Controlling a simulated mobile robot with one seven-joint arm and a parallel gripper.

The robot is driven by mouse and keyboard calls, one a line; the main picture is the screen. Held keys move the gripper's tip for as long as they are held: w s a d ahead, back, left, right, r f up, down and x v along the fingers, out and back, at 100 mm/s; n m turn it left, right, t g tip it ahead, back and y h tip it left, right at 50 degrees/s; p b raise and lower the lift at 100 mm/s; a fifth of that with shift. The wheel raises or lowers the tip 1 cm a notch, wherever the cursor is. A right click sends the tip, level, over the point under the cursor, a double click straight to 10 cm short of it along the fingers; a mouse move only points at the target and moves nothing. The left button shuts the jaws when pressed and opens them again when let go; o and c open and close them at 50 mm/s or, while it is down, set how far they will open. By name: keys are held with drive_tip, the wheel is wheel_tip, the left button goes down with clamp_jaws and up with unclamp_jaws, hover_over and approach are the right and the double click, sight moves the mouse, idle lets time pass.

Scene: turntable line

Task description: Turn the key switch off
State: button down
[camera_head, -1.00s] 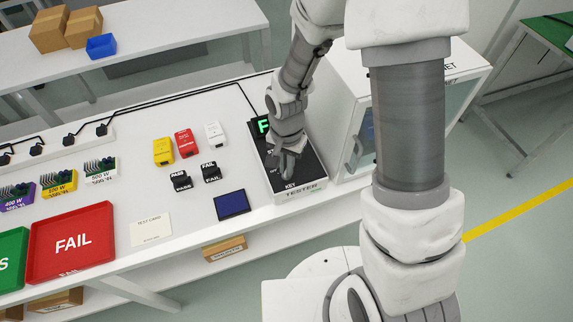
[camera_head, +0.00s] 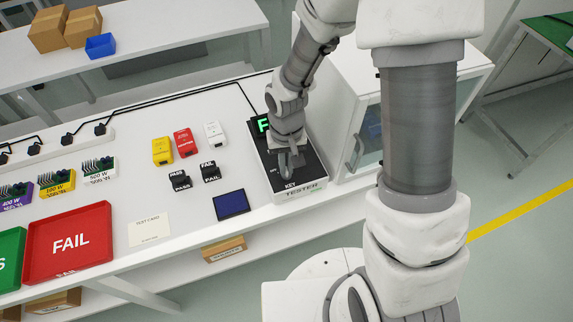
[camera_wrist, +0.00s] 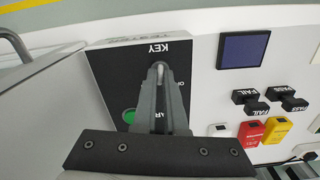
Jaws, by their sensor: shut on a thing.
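The tester (camera_head: 301,192) is a white box with a black top panel, standing at the right end of the bench. Its KEY label shows in both views, and a green display is partly hidden behind my arm in the head view. My gripper (camera_head: 291,172) points down over the key end of the panel. In the wrist view its fingers (camera_wrist: 162,75) are shut on the key switch (camera_wrist: 160,67), of which only a small light tip shows between them. A round green button (camera_wrist: 129,116) lies beside the fingers. The key's exact angle is hidden.
A glass-doored white cabinet (camera_head: 345,100) stands close on the tester's right. To the left are a dark blue pad (camera_head: 231,204), black PASS and FAIL stamps (camera_head: 210,172), coloured adapters (camera_head: 185,143), a test card (camera_head: 149,229) and a red FAIL tray (camera_head: 69,244).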

drive_tip(key=n, duration=0.5)
drive_tip(key=shift+n, duration=0.3)
drive_tip(key=shift+n+p, duration=0.6)
drive_tip(key=shift+n, duration=1.7)
drive_tip(key=c, duration=1)
unclamp_jaws()
wheel_tip(320, 180, up, 18)
drive_tip(key=p, duration=0.3)
drive_tip(key=shift+f, duration=0.25)
